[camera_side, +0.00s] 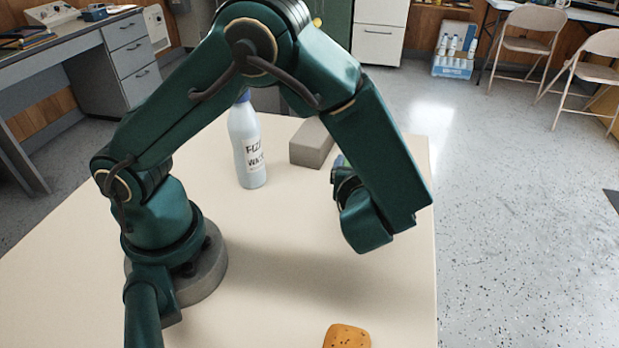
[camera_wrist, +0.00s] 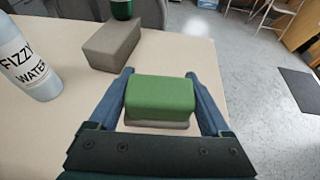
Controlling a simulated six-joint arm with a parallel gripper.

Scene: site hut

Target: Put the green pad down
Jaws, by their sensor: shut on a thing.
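The green pad (camera_wrist: 160,97), a rounded green block with a thin grey layer under it, sits between the two blue fingers of my gripper (camera_wrist: 158,75) in the wrist view. The fingers are shut on its left and right sides. In the side view my gripper (camera_side: 340,163) is mostly behind my own forearm, over the right part of the table, and the pad is hidden there. I cannot tell for sure how far the pad is above the table.
A grey block (camera_side: 312,143) and a fizzy water bottle (camera_side: 245,145) stand on the cream table (camera_side: 270,290) beyond my gripper. An orange speckled piece (camera_side: 347,337) lies at the front. The table's right edge is close; bare tabletop lies around the front middle.

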